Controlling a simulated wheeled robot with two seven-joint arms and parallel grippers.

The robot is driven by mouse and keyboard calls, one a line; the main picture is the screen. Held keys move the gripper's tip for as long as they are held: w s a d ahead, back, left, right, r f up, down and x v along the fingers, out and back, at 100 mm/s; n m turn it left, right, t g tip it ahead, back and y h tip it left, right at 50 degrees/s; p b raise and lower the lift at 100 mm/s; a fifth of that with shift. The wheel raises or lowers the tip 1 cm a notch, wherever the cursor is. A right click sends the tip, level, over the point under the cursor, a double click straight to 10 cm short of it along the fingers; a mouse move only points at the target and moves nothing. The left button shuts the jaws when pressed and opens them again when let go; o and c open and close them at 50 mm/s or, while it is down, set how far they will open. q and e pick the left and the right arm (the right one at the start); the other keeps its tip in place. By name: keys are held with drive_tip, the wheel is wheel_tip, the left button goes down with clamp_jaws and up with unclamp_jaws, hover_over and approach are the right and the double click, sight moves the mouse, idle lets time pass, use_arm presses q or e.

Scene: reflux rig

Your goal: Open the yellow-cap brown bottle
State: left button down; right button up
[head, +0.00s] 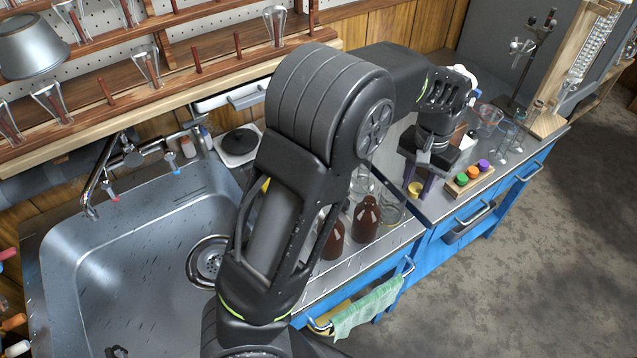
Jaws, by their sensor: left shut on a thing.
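My left gripper (417,187) points down over the counter to the right of the brown bottles. Its jaws are shut on a small yellow cap (414,189), which shows between the fingertips. No bottle can be made out under the cap. One brown bottle (366,217) stands upright on the counter, left of the gripper. Another brown bottle (331,238) stands beside it, partly hidden by my left arm. I cannot make out a cap on either bottle. My right gripper is not in view.
A wooden holder (455,191) with green, orange and purple caps sits just right of the gripper. Clear glassware (391,208) stands by the bottles, and beakers (488,120) stand farther right. The sink (130,270) is at left. A green cloth (368,309) hangs in front.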

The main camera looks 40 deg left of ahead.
use_arm(q)
drive_tip(key=shift+s+d, duration=0.1)
drive_tip(key=shift+d, duration=0.1)
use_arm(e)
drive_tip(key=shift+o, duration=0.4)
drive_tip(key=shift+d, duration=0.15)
